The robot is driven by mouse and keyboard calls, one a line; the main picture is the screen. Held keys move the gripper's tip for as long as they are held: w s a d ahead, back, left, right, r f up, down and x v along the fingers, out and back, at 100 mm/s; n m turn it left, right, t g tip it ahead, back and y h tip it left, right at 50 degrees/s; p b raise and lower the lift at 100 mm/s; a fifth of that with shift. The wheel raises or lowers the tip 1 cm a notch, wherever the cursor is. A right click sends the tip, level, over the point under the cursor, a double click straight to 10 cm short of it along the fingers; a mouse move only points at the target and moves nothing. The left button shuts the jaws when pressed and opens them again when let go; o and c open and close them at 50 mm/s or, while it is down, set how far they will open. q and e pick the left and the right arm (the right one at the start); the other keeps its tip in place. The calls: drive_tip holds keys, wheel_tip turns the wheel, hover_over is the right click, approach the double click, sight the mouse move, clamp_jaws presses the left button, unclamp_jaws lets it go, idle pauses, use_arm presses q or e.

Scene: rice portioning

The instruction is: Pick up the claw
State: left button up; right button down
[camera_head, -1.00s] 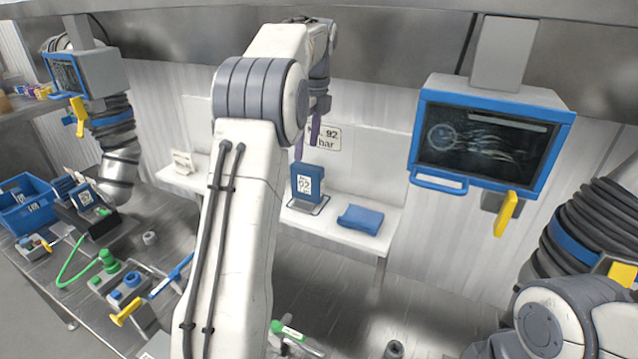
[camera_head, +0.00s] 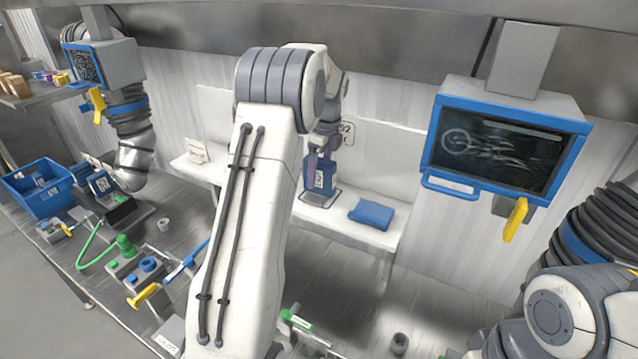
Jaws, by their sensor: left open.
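My left gripper (camera_head: 318,168) hangs from the big white arm at the middle, with its dark fingers pointing down. It is open, though the arm hides part of it. Its fingers overlap a blue labelled box (camera_head: 327,180) standing on a small metal stand on the white shelf; I cannot tell whether they touch it. No thing is clearly a claw. A green-handled tool (camera_head: 297,320) lies on the bench at the bottom, partly hidden by my arm. My right arm shows at the lower right, but its gripper is out of view.
A folded blue item (camera_head: 371,214) lies on the white shelf (camera_head: 345,232). A blue-framed screen (camera_head: 505,145) hangs at the right. At the left are a blue bin (camera_head: 38,190), a green cable and button boxes (camera_head: 128,262).

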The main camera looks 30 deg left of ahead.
use_arm(q)
drive_tip(key=shift+f, duration=0.2)
idle(0.6)
clamp_jaws()
idle(1.3)
